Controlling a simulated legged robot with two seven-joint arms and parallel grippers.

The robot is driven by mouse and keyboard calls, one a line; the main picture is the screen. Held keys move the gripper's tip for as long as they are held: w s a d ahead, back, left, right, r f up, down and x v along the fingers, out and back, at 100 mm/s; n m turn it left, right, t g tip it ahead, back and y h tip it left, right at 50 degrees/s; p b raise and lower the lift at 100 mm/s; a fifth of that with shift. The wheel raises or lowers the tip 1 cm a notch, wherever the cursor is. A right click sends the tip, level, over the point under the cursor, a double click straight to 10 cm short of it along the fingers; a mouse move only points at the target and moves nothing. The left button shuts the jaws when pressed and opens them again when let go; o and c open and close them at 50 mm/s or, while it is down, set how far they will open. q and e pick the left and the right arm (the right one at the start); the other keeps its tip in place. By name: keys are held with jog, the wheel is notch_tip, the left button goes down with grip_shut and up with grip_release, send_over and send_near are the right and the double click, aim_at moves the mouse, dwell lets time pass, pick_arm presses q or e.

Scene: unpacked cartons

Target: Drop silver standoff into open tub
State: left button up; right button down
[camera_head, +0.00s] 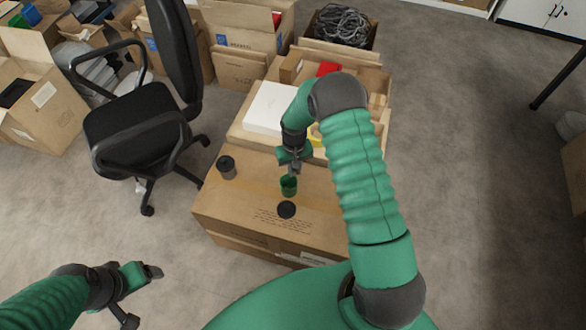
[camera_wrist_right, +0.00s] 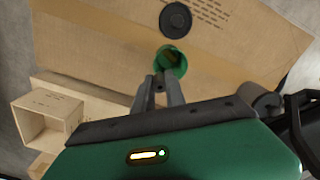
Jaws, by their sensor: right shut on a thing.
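The open tub (camera_head: 288,188) is green and stands on the large carton. In the right wrist view the green tub (camera_wrist_right: 171,62) shows its dark inside, just beyond my fingertips. My right gripper (camera_head: 294,172) is above the tub. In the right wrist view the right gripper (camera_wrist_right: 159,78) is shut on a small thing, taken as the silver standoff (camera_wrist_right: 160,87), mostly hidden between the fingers. My left gripper (camera_head: 140,294) is open and empty over the floor at lower left.
A round black lid (camera_head: 287,210) lies on the carton (camera_head: 240,205) in front of the tub. A dark canister (camera_head: 226,167) stands at the carton's left. A white box (camera_head: 270,108) and yellow tape (camera_head: 316,132) are behind. An office chair (camera_head: 140,120) stands left.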

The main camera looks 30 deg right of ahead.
jog(key=c, duration=1.3)
grip_release()
jog(key=shift+a, duration=0.15)
jog(key=shift+r, duration=0.2)
notch_tip(320, 180, up, 16)
jog(key=p, duration=0.3)
jog(key=shift+r, duration=0.25)
